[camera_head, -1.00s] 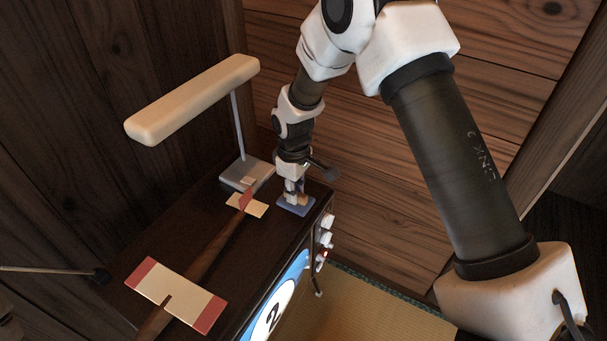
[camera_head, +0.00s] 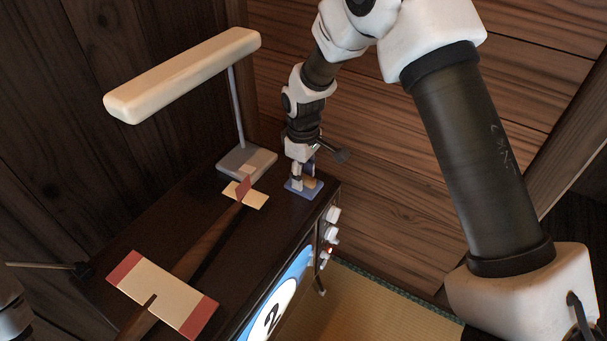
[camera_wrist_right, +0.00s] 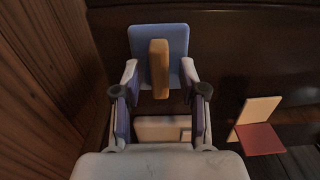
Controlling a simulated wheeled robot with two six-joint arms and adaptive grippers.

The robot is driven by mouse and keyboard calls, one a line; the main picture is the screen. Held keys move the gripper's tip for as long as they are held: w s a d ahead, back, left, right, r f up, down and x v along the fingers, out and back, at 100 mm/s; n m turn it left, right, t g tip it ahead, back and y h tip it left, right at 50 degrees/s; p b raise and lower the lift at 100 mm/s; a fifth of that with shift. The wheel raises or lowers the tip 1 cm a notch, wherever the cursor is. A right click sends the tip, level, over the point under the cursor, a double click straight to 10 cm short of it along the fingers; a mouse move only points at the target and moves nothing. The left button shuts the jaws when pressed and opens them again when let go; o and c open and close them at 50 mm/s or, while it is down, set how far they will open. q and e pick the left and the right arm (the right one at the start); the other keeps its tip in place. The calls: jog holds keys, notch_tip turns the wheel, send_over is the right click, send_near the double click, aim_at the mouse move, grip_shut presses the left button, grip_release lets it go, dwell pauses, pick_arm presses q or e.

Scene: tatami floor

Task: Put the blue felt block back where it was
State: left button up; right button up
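The blue felt block (camera_head: 292,187) lies flat on the dark top of the television cabinet (camera_head: 213,258), near its far right corner. It has a wooden grip bar on top. It also shows in the right wrist view (camera_wrist_right: 141,38), with the bar upright in the picture. My right gripper (camera_head: 304,180) is low over the block. In the right wrist view, its two fingers (camera_wrist_right: 159,74) stand apart on either side of the bar, with a gap on each side.
A desk lamp (camera_head: 185,75) stands behind, its grey base (camera_head: 232,163) left of the block. A wooden toy with cream and red plates (camera_head: 165,292) lies along the top. Knobs (camera_head: 332,214) stick out of the front. Wooden walls (camera_head: 430,190) rise close behind.

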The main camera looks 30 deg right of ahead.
aim_at(303, 176)
jog(key=shift+r, duration=0.1)
notch_tip(303, 176, up, 12)
jog(key=p, duration=0.1)
dwell(0.4)
jog(key=s+f+g+p, duration=0.1)
jog(key=s+f, duration=0.1)
jog(key=f, duration=0.1)
jog(key=s+f+g+p, duration=0.1)
jog(key=s+f, duration=0.1)
jog(key=f, duration=0.1)
jog(key=s+f+g+p, duration=0.1)
jog(key=s+f, duration=0.1)
jog(key=shift+s+a+f+p, duration=0.2)
jog(key=shift+f+p, duration=0.2)
jog(key=s+f+m+p, duration=0.1)
jog(key=s+f, duration=0.3)
jog(key=s, duration=0.4)
jog(key=s+a+f+m+t+p, duration=0.1)
jog(key=s+f+m+p, duration=0.1)
jog(key=s+f, duration=0.3)
jog(key=s+f+m+t+p, duration=0.1)
jog(key=s+f, duration=0.4)
jog(key=s, duration=0.7)
jog(key=shift+a+m+p, duration=0.4)
jog(key=shift+m+p, duration=0.3)
jog(key=shift+m, duration=0.4)
